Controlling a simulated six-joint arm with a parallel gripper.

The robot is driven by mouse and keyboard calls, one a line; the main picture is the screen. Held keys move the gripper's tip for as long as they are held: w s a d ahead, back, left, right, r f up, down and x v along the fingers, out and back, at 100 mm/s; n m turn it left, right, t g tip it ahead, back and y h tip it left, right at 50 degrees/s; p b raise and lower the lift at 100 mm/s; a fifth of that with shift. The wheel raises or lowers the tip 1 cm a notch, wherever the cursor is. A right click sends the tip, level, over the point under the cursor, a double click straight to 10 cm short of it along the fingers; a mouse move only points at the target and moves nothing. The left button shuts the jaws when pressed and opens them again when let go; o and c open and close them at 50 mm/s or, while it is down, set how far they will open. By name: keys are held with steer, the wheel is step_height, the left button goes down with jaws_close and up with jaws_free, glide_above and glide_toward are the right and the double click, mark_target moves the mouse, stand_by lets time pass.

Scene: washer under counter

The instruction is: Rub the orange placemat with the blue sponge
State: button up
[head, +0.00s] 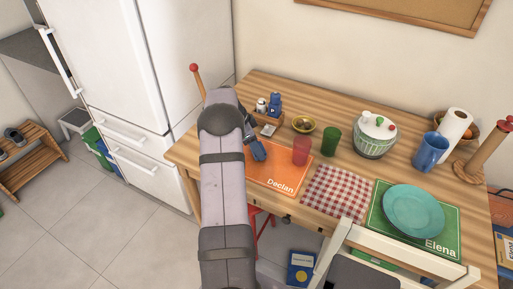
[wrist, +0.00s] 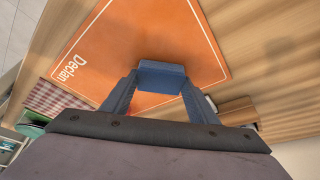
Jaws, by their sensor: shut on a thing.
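The orange placemat (head: 283,181), marked "Declan", lies flat on the wooden table; it also fills much of the wrist view (wrist: 117,38). My gripper (wrist: 158,83) is shut on the blue sponge (wrist: 162,75), held between its two fingertips. In the wrist view the sponge appears over the placemat, near the edge closest to my gripper; I cannot tell whether it touches. In the head view my arm hides the left part of the placemat, and the sponge and fingers show only as a small blue patch beside the arm.
A red cup (head: 301,151) stands at the placemat's right edge, with a green cup (head: 330,141) and a small bowl (head: 304,124) behind. A wooden caddy (head: 267,127) stands behind the placemat. A checkered cloth (head: 338,191) and a green placemat (head: 379,219) with a plate lie right.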

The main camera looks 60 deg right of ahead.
steer(key=shift+d, duration=0.55)
steer(key=shift+s+f, duration=0.1)
steer(key=shift+s+b, duration=0.45)
steer(key=shift+s, duration=1.55)
steer(key=shift+s, duration=0.15)
steer(key=shift+s+b, duration=0.6)
steer(key=shift+s, duration=1.25)
step_height(320, 180, up, 6)
steer(key=p, duration=0.3)
